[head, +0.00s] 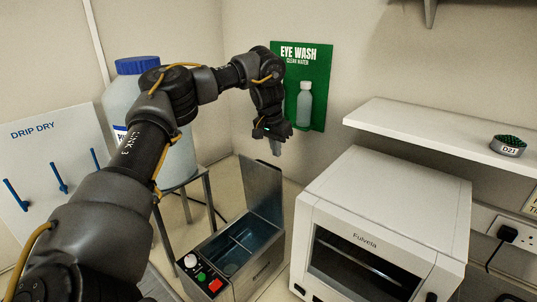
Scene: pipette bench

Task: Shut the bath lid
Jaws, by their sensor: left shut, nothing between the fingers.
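The water bath (216,283) is a steel box on the bench, with a white knob and green and red buttons on its front. Blue water shows inside its open top. Its lid (262,190) stands upright at the bath's right rear side, open. My left gripper (275,150) is shut and empty, pointing down just above and behind the lid's top edge. Whether it touches the lid I cannot tell. My right gripper is out of view.
A white Fulveta oven (395,205) stands right of the bath, close to the lid. A shelf (430,135) holds a D21 tub (508,145). A blue-capped carboy (137,90) stands on a stand at left, behind my arm. A green eye wash board (318,75) hangs behind.

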